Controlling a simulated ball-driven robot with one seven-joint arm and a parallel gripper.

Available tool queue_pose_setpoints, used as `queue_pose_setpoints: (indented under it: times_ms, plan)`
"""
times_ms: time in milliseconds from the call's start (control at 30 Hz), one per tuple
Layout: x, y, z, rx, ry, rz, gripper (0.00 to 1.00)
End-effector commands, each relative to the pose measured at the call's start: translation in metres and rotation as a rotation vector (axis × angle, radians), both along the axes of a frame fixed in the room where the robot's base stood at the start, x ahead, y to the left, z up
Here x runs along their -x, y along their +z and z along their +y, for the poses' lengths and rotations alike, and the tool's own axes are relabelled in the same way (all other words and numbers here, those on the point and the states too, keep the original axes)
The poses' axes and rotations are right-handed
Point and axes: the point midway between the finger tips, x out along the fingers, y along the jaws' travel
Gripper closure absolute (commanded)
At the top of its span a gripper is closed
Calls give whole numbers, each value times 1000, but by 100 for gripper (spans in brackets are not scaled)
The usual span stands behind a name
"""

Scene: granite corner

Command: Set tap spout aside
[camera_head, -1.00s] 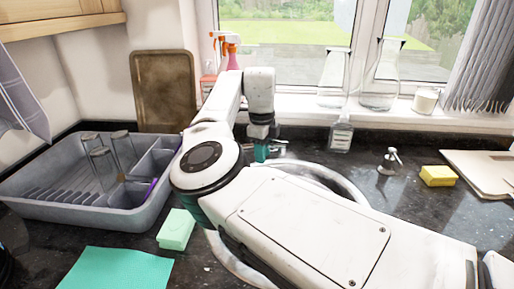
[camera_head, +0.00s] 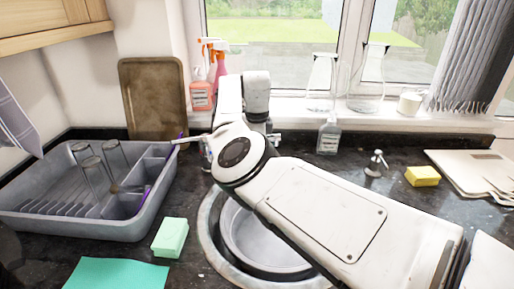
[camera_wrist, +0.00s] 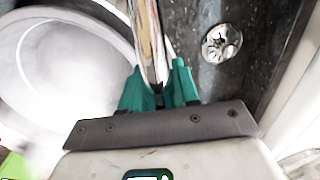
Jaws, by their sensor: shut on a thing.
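The chrome tap spout (camera_wrist: 150,45) runs up the middle of the wrist view. My gripper (camera_wrist: 160,88), with green fingers, is shut on it, one finger on each side. In the head view my gripper is hidden behind my own white arm. A pale, thin bar (camera_head: 195,138) sticks out left from behind the arm towards the dish rack; it looks like the spout, but I cannot be sure. The sink basin (camera_wrist: 70,75) lies left of the spout in the wrist view, and it also shows in the head view (camera_head: 255,240).
A grey dish rack (camera_head: 85,228) with glasses stands on the left. A green sponge (camera_head: 170,237) and a teal cloth (camera_head: 115,275) lie in front. Spray bottles (camera_head: 213,65) and glass flasks (camera_head: 368,80) stand by the window. A soap bottle (camera_head: 328,137) stands behind the sink.

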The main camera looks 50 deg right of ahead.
Motion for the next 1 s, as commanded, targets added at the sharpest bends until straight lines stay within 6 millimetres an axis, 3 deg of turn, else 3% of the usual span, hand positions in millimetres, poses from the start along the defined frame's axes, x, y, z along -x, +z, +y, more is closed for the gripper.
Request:
queue_pose_setpoints:
  times_ms: [100,133,333,667,1000]
  plan:
    - [-1,0,1,-1,1,-3,100]
    - [-1,0,1,-1,0,-3,68]
    - [-1,0,1,0,0,-2,49]
    - [0,6,0,1,-2,-2,49]
    - [2,64,5,0,-1,-4,49]
